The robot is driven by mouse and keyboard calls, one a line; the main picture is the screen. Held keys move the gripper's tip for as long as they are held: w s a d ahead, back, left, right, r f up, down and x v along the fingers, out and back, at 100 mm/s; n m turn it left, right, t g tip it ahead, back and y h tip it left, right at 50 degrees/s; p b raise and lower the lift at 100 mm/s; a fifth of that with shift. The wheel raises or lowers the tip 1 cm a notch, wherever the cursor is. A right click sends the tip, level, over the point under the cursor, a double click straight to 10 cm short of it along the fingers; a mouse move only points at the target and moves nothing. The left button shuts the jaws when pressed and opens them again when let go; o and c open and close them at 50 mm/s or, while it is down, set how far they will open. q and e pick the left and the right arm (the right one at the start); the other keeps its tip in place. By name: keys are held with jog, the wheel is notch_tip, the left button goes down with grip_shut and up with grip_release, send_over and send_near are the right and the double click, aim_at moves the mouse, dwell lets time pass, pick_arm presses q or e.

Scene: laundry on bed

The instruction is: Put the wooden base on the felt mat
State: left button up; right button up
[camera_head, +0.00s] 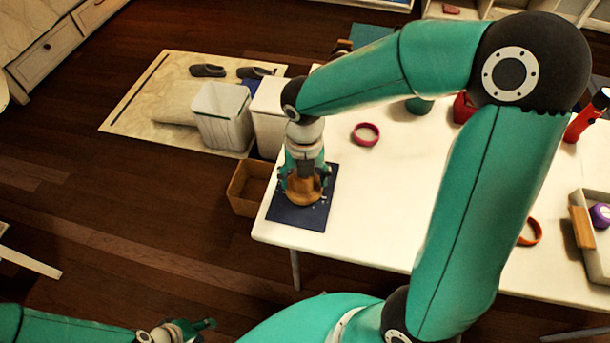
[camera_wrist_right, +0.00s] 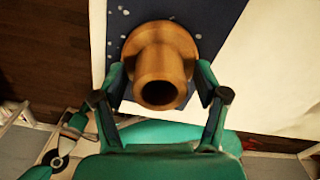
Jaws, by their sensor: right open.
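The wooden base (camera_head: 301,192), a brown turned piece with a hollow neck, stands upright on the dark blue felt mat (camera_head: 299,216) at the table's left corner. In the right wrist view the base (camera_wrist_right: 163,62) rests on the speckled mat (camera_wrist_right: 214,18). My right gripper (camera_head: 304,180) is above the mat with its fingers on either side of the base. In the wrist view this gripper (camera_wrist_right: 160,84) is open, with the base between its fingers. My left gripper (camera_head: 200,326) is low at the bottom left, away from the table; its jaw opening is unclear.
The white table (camera_head: 385,215) carries a red ring (camera_head: 366,134), an orange ring (camera_head: 530,232) and a tray (camera_head: 594,250) at the right. A cardboard box (camera_head: 243,194) and white bins (camera_head: 222,118) stand on the floor beside the table. My right arm hides part of the tabletop.

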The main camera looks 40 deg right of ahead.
jog(key=shift+r, duration=0.7)
notch_tip(320, 180, up, 11)
jog(key=p, duration=0.2)
jog(key=shift+f, duration=0.1)
